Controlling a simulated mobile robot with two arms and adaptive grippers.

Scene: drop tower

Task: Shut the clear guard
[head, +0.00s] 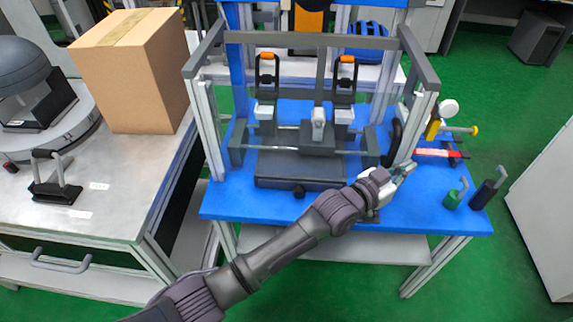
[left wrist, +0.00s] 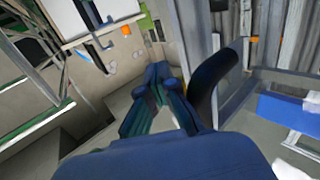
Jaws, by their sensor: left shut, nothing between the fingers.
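The drop tower stands on a blue table (head: 235,203), inside a frame of grey posts (head: 207,125) and top bars (head: 420,70). The clear guard is see-through and its panel edges are hard to make out, so I cannot tell how far it stands open. A black curved handle (head: 393,140) is at the frame's right side. My left gripper (head: 408,170) is just below and right of that handle, fingers together and empty. In the left wrist view the fingers (left wrist: 160,75) are closed, with a dark curved bar (left wrist: 212,82) close beside them; contact is unclear. My right gripper is out of view.
A cardboard box (head: 135,80) is on the left bench.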

